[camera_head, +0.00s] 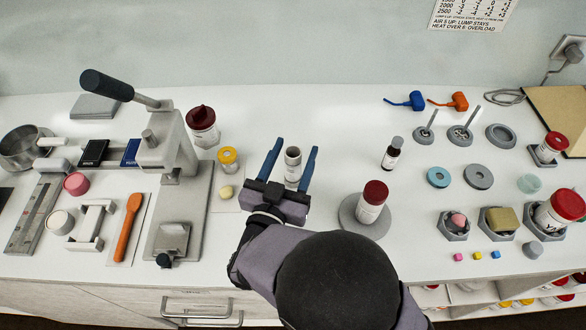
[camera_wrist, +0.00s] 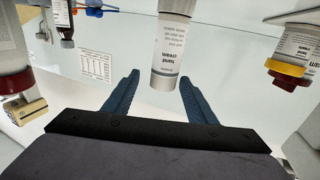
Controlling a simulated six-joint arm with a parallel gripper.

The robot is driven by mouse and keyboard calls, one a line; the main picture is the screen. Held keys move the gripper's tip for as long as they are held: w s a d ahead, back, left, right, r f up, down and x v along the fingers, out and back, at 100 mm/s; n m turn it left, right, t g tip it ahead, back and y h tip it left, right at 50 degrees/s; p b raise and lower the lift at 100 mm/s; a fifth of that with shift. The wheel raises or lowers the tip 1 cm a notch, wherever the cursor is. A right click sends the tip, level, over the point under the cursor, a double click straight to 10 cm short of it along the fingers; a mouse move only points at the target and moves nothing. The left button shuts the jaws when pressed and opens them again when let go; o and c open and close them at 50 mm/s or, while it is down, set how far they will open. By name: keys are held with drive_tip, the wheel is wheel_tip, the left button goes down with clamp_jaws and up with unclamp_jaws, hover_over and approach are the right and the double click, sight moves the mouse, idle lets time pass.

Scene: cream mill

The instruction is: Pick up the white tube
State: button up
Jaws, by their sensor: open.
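The white tube (camera_head: 293,165) stands on the white counter in the head view, between the two blue fingers of my gripper (camera_head: 291,160). In the wrist view the tube (camera_wrist: 172,45) hangs from the top of the picture, with small print and the words "hand cream" on it. My gripper (camera_wrist: 158,95) is open there, its fingers apart on either side of the tube's near end. I cannot tell whether either finger touches it. My wrist hides the counter just in front of the tube.
A yellow-lidded jar (camera_head: 228,158) and a dark red-capped jar (camera_head: 203,125) stand left of my gripper. A grey lever press (camera_head: 172,150) is further left. A red-capped bottle (camera_head: 373,200) and a small dark-capped bottle (camera_head: 391,155) stand right. Counter behind the tube is clear.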

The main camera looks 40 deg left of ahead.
sight(295, 148)
drive_tip(key=shift+f+p+x, duration=0.15)
drive_tip(key=shift+p+x, duration=0.25)
drive_tip(key=shift+x, duration=0.75)
drive_tip(key=shift+f+p+x, duration=0.15)
drive_tip(key=shift+p+x, duration=0.25)
drive_tip(key=shift+x, duration=0.75)
drive_tip(key=shift+a, duration=0.2)
drive_tip(key=shift+s, duration=0.1)
clamp_jaws()
